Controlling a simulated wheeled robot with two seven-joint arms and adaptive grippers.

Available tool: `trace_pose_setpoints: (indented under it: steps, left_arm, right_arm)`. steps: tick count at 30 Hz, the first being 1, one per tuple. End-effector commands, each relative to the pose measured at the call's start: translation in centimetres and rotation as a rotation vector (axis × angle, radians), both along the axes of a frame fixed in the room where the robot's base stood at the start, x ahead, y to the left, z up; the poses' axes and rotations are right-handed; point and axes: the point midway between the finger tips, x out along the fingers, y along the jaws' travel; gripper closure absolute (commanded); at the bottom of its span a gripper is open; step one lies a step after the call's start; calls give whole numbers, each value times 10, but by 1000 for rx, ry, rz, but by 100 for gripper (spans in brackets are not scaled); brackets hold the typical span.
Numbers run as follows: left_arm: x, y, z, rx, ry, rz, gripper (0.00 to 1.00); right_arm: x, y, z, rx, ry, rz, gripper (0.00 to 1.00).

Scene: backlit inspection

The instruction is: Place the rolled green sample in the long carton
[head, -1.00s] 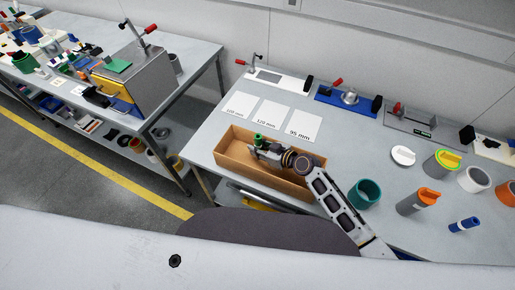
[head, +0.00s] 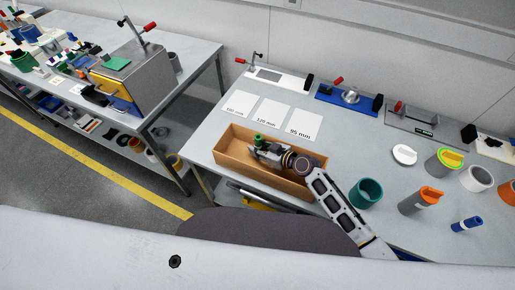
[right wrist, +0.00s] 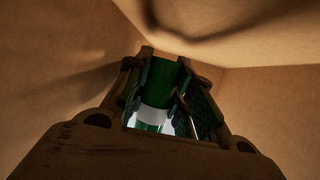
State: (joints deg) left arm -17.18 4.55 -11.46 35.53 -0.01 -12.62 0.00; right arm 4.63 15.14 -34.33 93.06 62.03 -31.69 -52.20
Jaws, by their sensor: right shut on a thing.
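The long carton (head: 228,164) is an open brown box on the near left part of the workbench. My right gripper (head: 261,147) reaches into it from the right and is shut on the rolled green sample (head: 258,139). In the right wrist view the green sample (right wrist: 158,85) sits between the two fingers (right wrist: 163,95), with a white band low on it. Carton walls surround the gripper there. The gripper hides much of the sample, and I cannot tell whether the sample touches the carton floor. My left gripper is not in view.
A teal ring (head: 366,192), an orange-topped grey cylinder (head: 420,201) and a blue roll (head: 467,225) stand or lie right of the carton. Labelled white sheets (head: 271,113) lie behind it. Clamp fixtures (head: 347,99) line the back of the bench.

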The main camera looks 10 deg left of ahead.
Motion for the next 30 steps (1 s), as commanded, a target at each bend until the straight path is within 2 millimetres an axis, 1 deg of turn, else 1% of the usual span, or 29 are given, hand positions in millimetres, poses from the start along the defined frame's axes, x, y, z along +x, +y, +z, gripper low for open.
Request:
trace_pose_setpoints:
  steps: [11,12,14,30]
  left_arm:
    - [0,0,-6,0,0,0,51]
    - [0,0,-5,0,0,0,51]
    - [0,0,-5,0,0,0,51]
    - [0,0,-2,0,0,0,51]
  right_arm:
    - [0,0,-5,-2,1,0,99]
    - [-1,0,-6,-1,2,0,75]
    - [-1,0,-6,-2,3,1,67]
    - [-2,0,-6,-3,7,0,67]
